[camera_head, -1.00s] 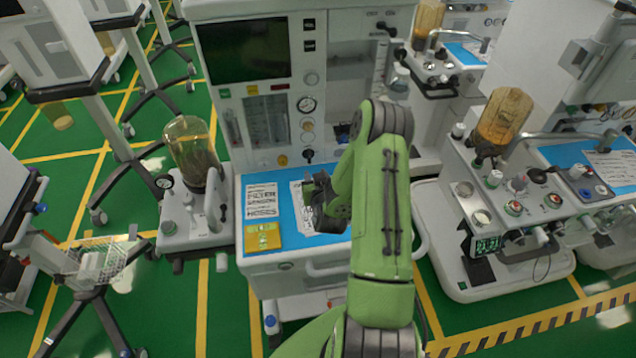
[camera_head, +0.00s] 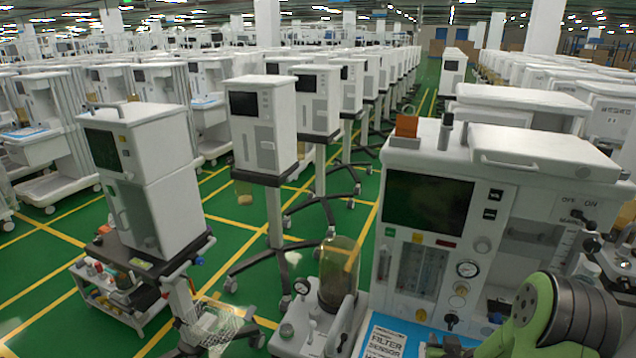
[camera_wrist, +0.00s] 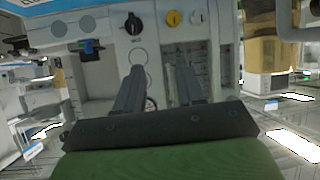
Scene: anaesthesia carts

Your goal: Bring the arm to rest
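My green arm (camera_head: 570,318) shows at the lower right of the head view, bent in front of the nearest anaesthesia cart (camera_head: 520,190). My gripper (camera_head: 452,346) is only partly in the head view, at the bottom edge beside the blue work surface. In the wrist view my gripper (camera_wrist: 158,95) has its two dark fingers apart with nothing between them. The cart's front panel with its knobs and flow tubes (camera_wrist: 190,50) is beyond the fingers. Most of my forearm is out of the head view.
A blue work surface (camera_head: 392,333) with printed sheets lies under the cart's panel. A clear canister (camera_head: 338,275) stands left of it. An orange block (camera_head: 406,126) is on the cart's top. Monitors on stands (camera_head: 262,128) fill the left. Green floor (camera_head: 240,215) shows between them.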

